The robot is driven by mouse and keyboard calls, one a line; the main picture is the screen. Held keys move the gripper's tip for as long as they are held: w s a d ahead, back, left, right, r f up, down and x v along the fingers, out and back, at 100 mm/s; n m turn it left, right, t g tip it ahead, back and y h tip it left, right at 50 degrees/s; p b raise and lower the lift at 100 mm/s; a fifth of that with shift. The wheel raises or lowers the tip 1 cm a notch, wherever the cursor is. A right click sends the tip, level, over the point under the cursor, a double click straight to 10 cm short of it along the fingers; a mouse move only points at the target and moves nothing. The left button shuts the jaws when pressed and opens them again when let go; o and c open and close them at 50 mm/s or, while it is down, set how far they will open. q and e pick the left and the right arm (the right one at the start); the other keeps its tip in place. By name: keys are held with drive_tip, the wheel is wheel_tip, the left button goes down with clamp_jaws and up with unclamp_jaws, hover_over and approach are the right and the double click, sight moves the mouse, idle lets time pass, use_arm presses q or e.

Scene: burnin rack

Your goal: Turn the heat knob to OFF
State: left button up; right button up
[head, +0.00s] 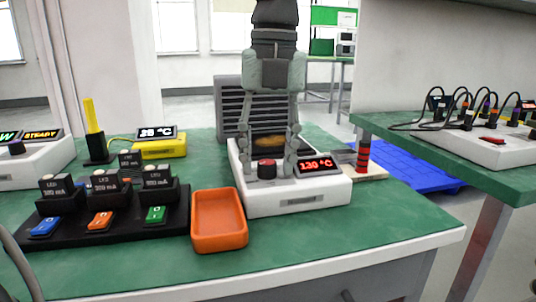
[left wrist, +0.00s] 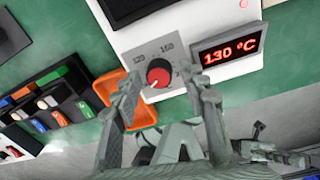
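The heat knob (head: 267,168) is red with a dark base, on the front of a white hot-plate unit (head: 310,196). In the left wrist view the knob (left wrist: 159,72) has a white mark toward its lower left; the labels 120 and 160 show above it. The unit's display (head: 317,164) reads 130 °C in red. My left gripper (head: 268,168) is open, its fingers on either side of the knob. In the left wrist view the left gripper (left wrist: 161,80) shows gaps between both fingers and the knob. The OFF label cannot be made out. My right gripper is not in view.
An orange tray (head: 220,246) stands left of the unit. A black rack (head: 120,238) with LED modules is farther left. A yellow meter (head: 160,150) stands behind. A red-and-black striped post (head: 363,156) is just right of the unit. The green bench is clear at front right.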

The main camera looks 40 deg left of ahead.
sight(272, 162)
use_arm(q)
wheel_tip(272, 162, up, 12)
drive_tip(key=shift+w+d, duration=0.15)
drive_tip(key=shift+d, duration=0.05)
idle(0.5)
idle(0.4)
